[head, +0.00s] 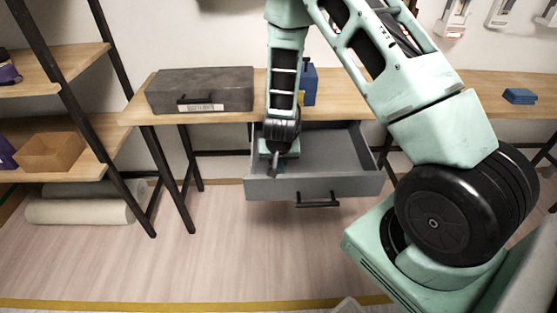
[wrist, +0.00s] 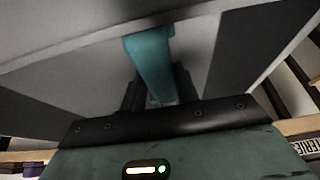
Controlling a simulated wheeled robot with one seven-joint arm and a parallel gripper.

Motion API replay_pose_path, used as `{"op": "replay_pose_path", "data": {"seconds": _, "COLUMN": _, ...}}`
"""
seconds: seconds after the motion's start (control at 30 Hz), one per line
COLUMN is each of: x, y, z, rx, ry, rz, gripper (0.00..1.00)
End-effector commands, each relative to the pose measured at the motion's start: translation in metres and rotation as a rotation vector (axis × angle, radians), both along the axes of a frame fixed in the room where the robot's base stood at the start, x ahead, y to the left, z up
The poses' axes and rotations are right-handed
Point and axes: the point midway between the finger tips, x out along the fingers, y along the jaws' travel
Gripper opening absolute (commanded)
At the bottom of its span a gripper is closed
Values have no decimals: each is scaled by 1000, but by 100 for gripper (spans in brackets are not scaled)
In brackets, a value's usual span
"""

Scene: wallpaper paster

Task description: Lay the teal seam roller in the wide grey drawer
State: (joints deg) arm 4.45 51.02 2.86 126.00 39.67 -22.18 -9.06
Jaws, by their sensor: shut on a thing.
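The wide grey drawer (head: 345,182) is pulled open under the wooden bench in the head view. My gripper (head: 276,168) points down into its left part, close to the front panel. In the wrist view, the teal seam roller (wrist: 152,62) is between the dark fingers of my gripper (wrist: 157,92), which is shut on it. Its far end reaches toward the pale drawer wall (wrist: 75,85). In the head view my arm hides most of the roller. I cannot tell whether it touches the drawer floor.
A dark grey case (head: 200,88) stands on the bench (head: 345,105) left of my arm. A blue object (head: 309,86) stands just behind my arm. A small blue block (head: 518,96) lies on the right. The drawer's right half looks empty. Shelves (head: 55,70) stand at the left.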

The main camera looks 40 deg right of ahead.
Motion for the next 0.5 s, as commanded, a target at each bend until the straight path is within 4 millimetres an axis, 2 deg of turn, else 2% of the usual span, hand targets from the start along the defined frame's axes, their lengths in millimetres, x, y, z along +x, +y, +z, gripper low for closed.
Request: {"op": "replay_pose_path", "data": {"seconds": 0.5, "x": 0, "y": 0, "z": -8, "rx": 0, "ry": 0, "rz": 0, "gripper": 0}}
